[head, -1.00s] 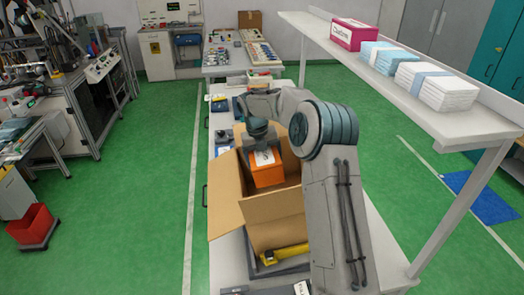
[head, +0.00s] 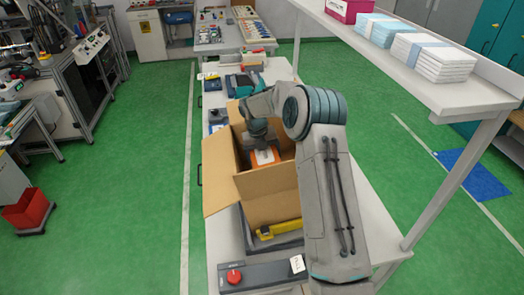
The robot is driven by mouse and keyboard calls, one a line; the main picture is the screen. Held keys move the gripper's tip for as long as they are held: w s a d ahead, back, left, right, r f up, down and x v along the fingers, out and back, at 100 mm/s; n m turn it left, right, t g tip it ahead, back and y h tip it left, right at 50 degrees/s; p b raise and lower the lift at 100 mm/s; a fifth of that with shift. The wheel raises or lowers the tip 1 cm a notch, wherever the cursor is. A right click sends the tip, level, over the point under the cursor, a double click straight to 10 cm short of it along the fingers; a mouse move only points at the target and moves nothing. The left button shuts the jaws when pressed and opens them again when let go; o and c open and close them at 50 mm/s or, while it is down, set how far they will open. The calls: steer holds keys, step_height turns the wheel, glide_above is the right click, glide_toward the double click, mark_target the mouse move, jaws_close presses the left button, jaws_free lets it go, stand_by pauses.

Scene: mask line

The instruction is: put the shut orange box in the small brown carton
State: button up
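My gripper (head: 262,147) reaches down into the carton from above, right at the top of the orange box. The fingers are hidden by the gripper body and the carton walls, so I cannot see whether they are shut on the box. I cannot tell whether the box touches the carton's floor.
A yellow tape tool (head: 279,229) lies at the carton's front on a dark scale-like base. A grey unit with a red button (head: 234,276) is at the table's near end. A white shelf (head: 430,80) with stacked packs (head: 430,58) runs along the right.

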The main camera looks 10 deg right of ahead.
steer(key=f+b, duration=0.1)
steer(key=f, duration=0.2)
steer(key=shift+d+b, duration=0.2)
steer(key=shift+b, duration=0.15)
steer(key=shift+f+b, duration=0.3)
steer(key=shift+f, duration=0.9)
steer(key=shift+w, duration=0.1)
steer(key=o, duration=0.9)
steer(key=shift+o, duration=0.2)
steer(key=shift+r, duration=0.1)
